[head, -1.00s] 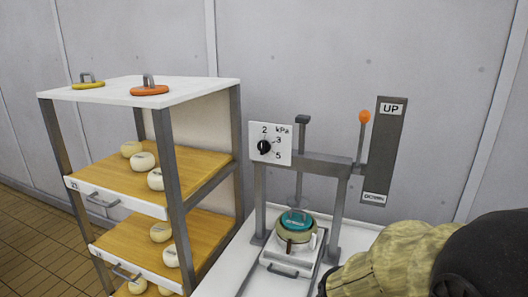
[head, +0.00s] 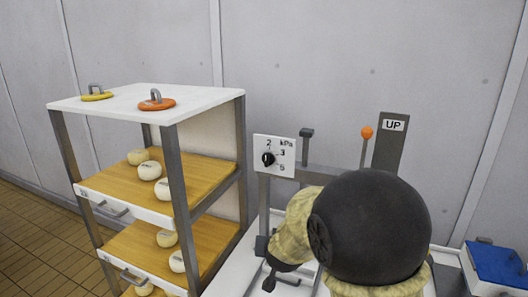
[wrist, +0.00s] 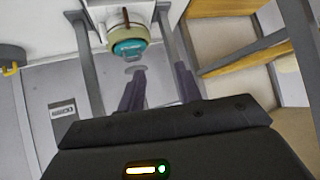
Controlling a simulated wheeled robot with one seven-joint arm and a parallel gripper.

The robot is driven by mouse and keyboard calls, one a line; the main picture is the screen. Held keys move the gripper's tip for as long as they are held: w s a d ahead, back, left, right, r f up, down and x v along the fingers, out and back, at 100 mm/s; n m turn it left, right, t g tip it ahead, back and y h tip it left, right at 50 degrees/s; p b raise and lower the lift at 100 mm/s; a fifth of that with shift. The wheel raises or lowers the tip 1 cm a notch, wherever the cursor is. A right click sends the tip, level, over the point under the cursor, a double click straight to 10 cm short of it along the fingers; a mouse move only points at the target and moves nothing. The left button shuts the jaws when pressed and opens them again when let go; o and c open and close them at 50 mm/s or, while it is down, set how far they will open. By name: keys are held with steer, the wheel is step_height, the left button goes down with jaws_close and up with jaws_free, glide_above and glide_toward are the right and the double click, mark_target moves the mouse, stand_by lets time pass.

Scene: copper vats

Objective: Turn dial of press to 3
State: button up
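The press (head: 340,174) is a grey metal frame with a white dial plate at its upper left, marked 2, 3, 5 and kPa. The dial (head: 268,158) is a small black knob on that plate; its exact pointing is too small to tell. My gripper (head: 274,270) is in front of the press, below the dial and apart from it. In the wrist view, my gripper (wrist: 161,82) has its two fingers apart with nothing between them. A round mould with a teal top (wrist: 130,47) sits in the press; my arm hides it in the head view.
A rack with a white top (head: 190,98) and cheese-laden wooden shelves stands left of the press. An orange-knobbed lever (head: 366,133) is beside the UP sign (head: 393,125). A blue-topped object (head: 497,264) is at the right. Open space lies before the dial.

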steer(key=w+a+r+m+t+h+p, duration=0.2)
steer(key=w+a+r+t+h, duration=0.1)
steer(key=r, duration=0.4)
steer(key=w+a+r+m+t+h+p, duration=0.2)
steer(key=w+a+r+t+h+p, duration=0.1)
steer(key=a+r, duration=0.3)
steer(key=shift+w+a+r+h+p, duration=0.25)
steer(key=shift+w+r+h, duration=0.3)
steer(key=shift+w+h, duration=0.35)
steer(key=shift+d, duration=0.1)
steer(key=p, duration=0.7)
glide_toward(266, 158)
steer(key=x, duration=0.7)
steer(key=shift+w, duration=0.1)
steer(key=shift+w+d+f+p, duration=0.1)
steer(key=shift+w+d+p, duration=0.2)
steer(key=shift+w, duration=0.25)
